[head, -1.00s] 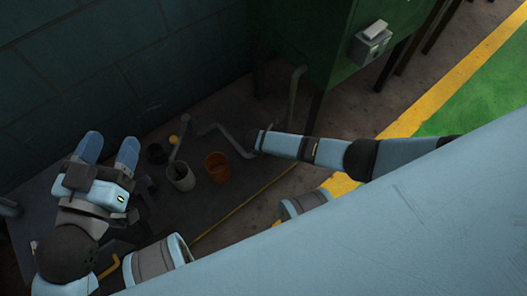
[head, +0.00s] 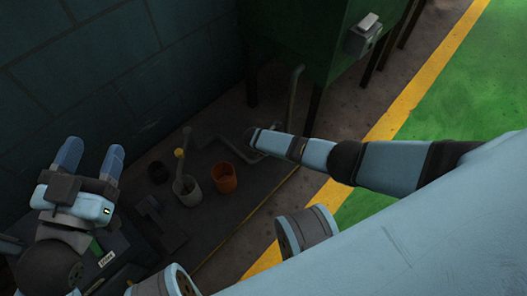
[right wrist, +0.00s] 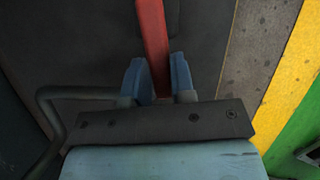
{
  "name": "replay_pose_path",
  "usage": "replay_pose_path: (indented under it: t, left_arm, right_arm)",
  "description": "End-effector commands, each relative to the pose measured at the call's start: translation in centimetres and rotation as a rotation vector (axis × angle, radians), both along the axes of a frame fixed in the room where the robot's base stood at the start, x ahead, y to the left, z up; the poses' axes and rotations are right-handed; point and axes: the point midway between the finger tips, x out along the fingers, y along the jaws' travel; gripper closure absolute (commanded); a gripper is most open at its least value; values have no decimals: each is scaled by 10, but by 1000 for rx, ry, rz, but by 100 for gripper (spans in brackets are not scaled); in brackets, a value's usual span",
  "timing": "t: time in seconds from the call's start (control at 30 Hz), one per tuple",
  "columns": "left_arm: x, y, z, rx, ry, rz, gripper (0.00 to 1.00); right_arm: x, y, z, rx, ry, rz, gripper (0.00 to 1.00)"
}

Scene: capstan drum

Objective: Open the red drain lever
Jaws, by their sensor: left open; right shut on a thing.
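The red drain lever (right wrist: 152,35) shows in the right wrist view as a straight red bar coming down from the top edge. My right gripper (right wrist: 160,82) is shut on the lever's near end, with one blue finger on each side of it. In the head view my right arm reaches in from the right; its gripper end points toward the corner by the green cabinet, and the lever cannot be made out there. My left gripper (head: 91,160) is open and empty, at the left of the head view.
A green cabinet (head: 285,40) on legs stands at the top, with a bent grey pipe (head: 294,95) beside it. A dark wall (head: 110,70) is behind.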

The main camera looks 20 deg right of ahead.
Motion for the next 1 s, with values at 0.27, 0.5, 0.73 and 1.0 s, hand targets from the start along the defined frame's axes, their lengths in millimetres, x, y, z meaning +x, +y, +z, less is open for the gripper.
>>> replay_pose_path:
  t: [0.27, 0.5, 0.73, 1.0]
  left_arm:
    - [-1, 1, -1, 15, -13, -2, 41]
    - [-1, 2, -2, 21, -13, -3, 41]
    - [-1, 1, -2, 15, -11, -1, 41]
    - [0, 0, -1, 5, -10, 2, 41]
  right_arm:
    - [4, -2, -1, 0, 2, -22, 100]
    - [4, -3, -1, 0, 2, -25, 100]
    - [4, -3, -1, 0, 2, -25, 74]
    - [5, -3, 0, 0, 0, -25, 51]
